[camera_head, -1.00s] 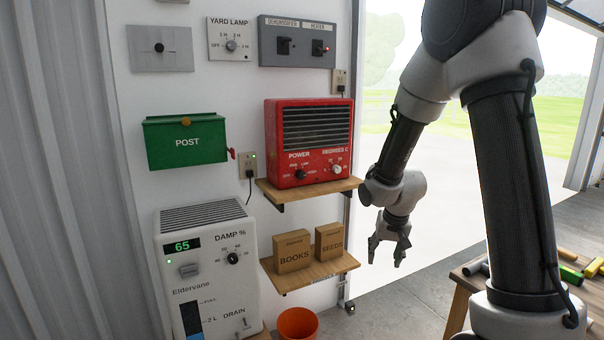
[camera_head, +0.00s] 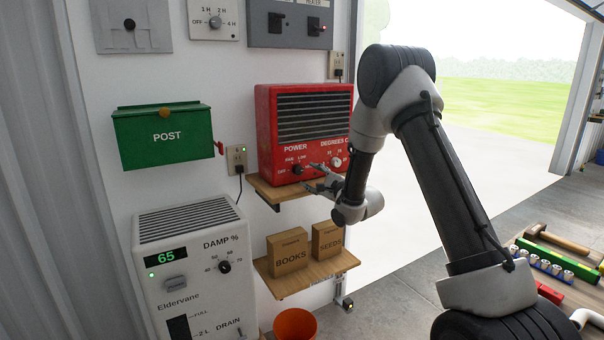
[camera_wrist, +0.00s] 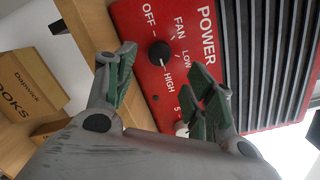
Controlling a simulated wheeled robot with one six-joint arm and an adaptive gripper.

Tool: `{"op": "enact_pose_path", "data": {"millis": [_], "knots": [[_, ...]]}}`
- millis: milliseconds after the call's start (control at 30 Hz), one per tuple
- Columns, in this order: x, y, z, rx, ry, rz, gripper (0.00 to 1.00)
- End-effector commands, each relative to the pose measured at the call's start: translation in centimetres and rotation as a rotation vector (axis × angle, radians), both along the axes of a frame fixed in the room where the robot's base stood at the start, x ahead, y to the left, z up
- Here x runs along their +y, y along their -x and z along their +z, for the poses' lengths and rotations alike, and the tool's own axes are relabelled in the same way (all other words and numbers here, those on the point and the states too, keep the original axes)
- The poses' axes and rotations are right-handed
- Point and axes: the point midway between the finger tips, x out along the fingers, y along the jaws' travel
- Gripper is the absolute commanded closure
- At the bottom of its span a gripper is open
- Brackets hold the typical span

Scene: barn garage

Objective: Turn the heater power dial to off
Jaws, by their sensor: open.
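The red heater (camera_head: 264,130) stands on the upper wooden shelf. Its black power dial (camera_head: 297,169) is at the lower left of its front. In the wrist view the dial (camera_wrist: 159,53) sits among the OFF, FAN, LOW and HIGH labels; a pale mark at its edge seems to face HIGH, but is small. My gripper (camera_head: 312,178) is just in front of the heater, right of and slightly below the dial. In the wrist view my gripper (camera_wrist: 166,76) is open, its fingers spread either side of the dial's line, with nothing between them. I cannot tell any contact.
A second knob (camera_head: 337,162), for degrees, is right of the power dial. The upper shelf (camera_head: 283,193) lies beneath the heater. Boxes (camera_head: 288,252) stand on the lower shelf. A green post box (camera_head: 165,136) and a white dehumidifier (camera_head: 205,263) are left.

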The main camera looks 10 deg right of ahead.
Motion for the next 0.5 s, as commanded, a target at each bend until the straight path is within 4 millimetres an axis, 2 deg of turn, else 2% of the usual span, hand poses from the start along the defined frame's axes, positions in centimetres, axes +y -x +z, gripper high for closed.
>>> {"op": "enact_pose_path", "data": {"millis": [300, 500], "knots": [[2.1, -4.8, -0.1, 0.000, 0.002, 0.001, 0.46], [2.7, -6.1, -0.1, 0.001, 0.004, -0.001, 0.46]]}}
